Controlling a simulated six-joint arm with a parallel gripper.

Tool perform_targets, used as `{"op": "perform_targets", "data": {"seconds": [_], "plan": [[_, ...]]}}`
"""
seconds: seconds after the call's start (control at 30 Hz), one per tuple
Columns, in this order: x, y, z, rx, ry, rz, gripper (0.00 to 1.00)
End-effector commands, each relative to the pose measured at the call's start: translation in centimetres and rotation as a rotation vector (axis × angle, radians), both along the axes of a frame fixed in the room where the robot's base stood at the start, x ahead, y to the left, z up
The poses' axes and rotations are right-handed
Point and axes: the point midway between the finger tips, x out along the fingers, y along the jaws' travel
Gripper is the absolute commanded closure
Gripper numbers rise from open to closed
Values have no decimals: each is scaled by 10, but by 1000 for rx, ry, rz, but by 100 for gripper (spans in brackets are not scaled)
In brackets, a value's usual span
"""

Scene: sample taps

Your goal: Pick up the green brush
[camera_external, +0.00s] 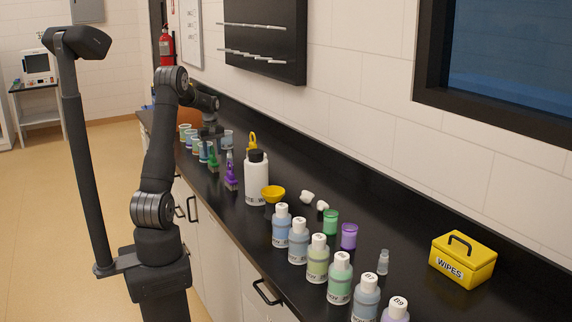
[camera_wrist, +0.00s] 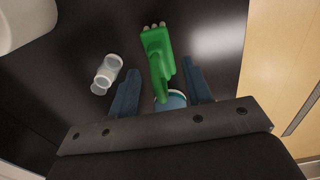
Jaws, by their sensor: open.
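The green brush (camera_wrist: 158,48) shows in the wrist view, with its wide head at the top and its handle running down between my fingers. My gripper (camera_wrist: 160,68) is open, with one blue finger on each side of the green brush. In the external view my gripper (camera_external: 213,140) is small and partly hidden above the brush.
Several cups (camera_external: 187,134) stand farther back.

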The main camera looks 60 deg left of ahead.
Motion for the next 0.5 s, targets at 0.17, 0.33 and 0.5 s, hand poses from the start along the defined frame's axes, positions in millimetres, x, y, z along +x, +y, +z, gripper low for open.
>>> {"op": "perform_targets", "data": {"seconds": [0.17,0.33,0.5], "plan": [[1,0,-24,-1,0,-1,55],[1,0,-28,0,-2,-1,55],[1,0,-28,0,-2,-1,64]]}}
